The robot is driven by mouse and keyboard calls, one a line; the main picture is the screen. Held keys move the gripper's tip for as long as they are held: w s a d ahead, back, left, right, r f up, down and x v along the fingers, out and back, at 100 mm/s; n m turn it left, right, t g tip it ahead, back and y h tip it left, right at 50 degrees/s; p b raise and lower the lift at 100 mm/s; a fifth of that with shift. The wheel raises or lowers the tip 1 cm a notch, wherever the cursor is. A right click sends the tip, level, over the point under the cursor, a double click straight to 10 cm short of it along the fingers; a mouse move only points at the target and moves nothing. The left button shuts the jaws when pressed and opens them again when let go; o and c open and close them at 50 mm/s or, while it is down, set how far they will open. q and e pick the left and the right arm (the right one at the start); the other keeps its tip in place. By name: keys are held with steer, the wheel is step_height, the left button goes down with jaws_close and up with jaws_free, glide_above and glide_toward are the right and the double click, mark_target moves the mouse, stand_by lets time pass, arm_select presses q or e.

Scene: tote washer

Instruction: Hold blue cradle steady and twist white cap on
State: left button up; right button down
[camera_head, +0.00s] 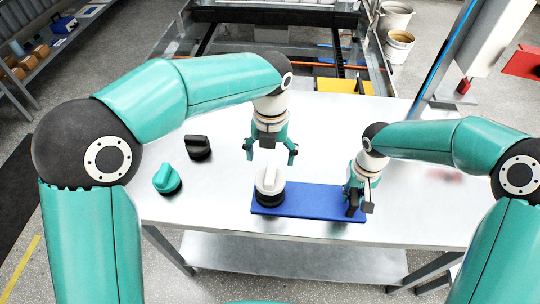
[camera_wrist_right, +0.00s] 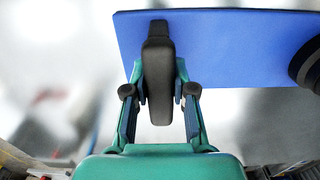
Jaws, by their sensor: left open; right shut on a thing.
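The blue cradle (camera_head: 318,207) is a flat blue plate on the metal table. The white cap (camera_head: 269,179) sits upright over a round black part at the cradle's left end. Whether it is seated cannot be told. My left gripper (camera_head: 271,155) is open just above the white cap, fingers pointing down and apart, apparently not touching it. My right gripper (camera_head: 358,192) is shut on the cradle's upright black handle (camera_wrist_right: 157,70) at its right end. The right wrist view shows the handle between the fingers, the blue plate (camera_wrist_right: 235,48) and the black part's edge (camera_wrist_right: 308,66).
A teal cap (camera_head: 167,178) and a black cap (camera_head: 197,147) stand on the table (camera_head: 225,220) left of the cradle. The table around the cradle is otherwise clear. A metal frame with a yellow piece (camera_head: 343,86) lies behind the table; buckets (camera_head: 398,47) stand at the back right.

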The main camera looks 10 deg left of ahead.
steer(key=shift+f, duration=0.15)
arm_select(q)
steer(key=shift+w, duration=0.1)
arm_select(e)
steer(key=c, duration=0.9)
jaws_free()
steer(key=shift+w, duration=0.1)
step_height(320, 180, up, 12)
steer(key=o, duration=0.5)
